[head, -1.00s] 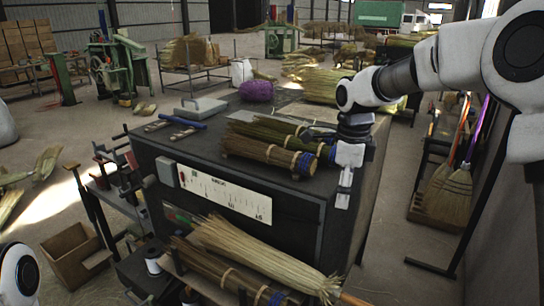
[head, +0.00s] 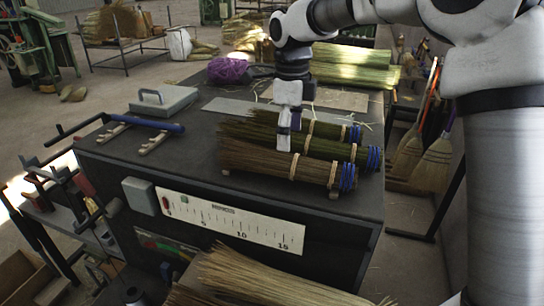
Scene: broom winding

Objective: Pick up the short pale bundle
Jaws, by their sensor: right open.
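Several bound bundles lie side by side on the dark bench (head: 190,180). The front one is a tan-brown bundle (head: 262,164) with pale bands and a blue-wrapped right end. Behind it lie a green bundle (head: 330,148) and a darker bundle (head: 245,130), also with blue ends. My right gripper (head: 290,143) points down over the bundles, open, its fingers in front of the middle of the row; I cannot tell whether they touch. A pale straw bundle (head: 265,275) lies below the bench front, partly cut off. I cannot tell for sure which is the short pale one. My left gripper is out of view.
A grey box with a handle (head: 163,101), a blue-handled tool (head: 147,124) and a purple heap (head: 228,70) lie on the bench. Brooms (head: 433,160) stand at the right. The bench's left front is clear.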

